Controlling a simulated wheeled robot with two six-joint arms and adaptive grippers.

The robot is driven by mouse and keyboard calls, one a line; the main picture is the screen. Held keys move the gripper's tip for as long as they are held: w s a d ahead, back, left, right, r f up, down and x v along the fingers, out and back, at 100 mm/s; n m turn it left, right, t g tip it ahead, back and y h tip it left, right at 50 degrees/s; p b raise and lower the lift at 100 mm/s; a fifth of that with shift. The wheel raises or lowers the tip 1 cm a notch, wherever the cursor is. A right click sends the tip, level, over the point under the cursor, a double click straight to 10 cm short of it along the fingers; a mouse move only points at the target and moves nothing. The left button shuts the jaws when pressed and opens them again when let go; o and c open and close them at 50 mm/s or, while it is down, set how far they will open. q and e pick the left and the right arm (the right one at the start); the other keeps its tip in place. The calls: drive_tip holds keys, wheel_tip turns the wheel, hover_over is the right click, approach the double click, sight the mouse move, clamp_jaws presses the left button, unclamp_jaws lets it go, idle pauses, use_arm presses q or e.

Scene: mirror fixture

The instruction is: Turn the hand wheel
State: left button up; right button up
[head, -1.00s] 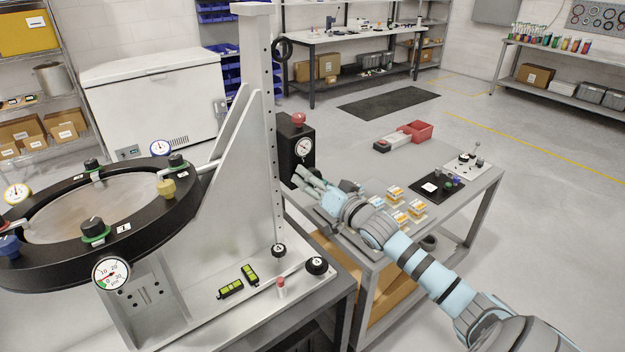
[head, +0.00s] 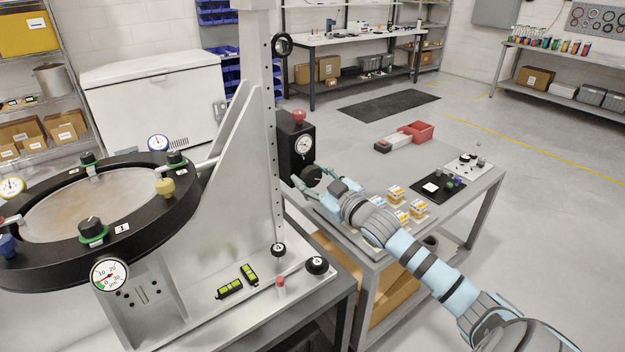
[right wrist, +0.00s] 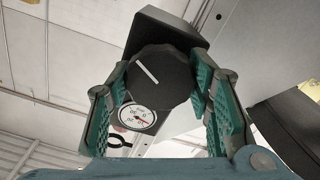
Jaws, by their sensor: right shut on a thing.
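The box carries a white dial gauge (head: 303,142) and a red knob (head: 299,117) on top. My left gripper is not in view.
A large metal stand with a black ring frame (head: 150,225) fills the left. Its upright column (head: 268,150) stands just left of the box.

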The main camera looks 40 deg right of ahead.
drive_tip(key=n+b, duration=0.1)
drive_tip(key=n, duration=0.2)
drive_tip(key=shift+n, duration=0.4)
drive_tip(key=n, duration=0.3)
drive_tip(key=shift+n+b, duration=0.3)
drive_tip(key=n, duration=0.3)
drive_tip(key=shift+n+b, duration=0.3)
drive_tip(key=shift+b, duration=0.05)
drive_tip(key=n, duration=0.3)
drive_tip(key=shift+n+b, duration=0.3)
drive_tip(key=n, duration=0.4)
drive_tip(key=shift+n+b, duration=0.3)
drive_tip(key=shift+r+n, duration=0.1)
drive_tip(key=shift+n, duration=2.1)
drive_tip(key=o, duration=1)
drive_tip(key=shift+c, duration=0.2)
drive_tip(key=shift+o, duration=0.9)
drive_tip(key=shift+w, duration=0.1)
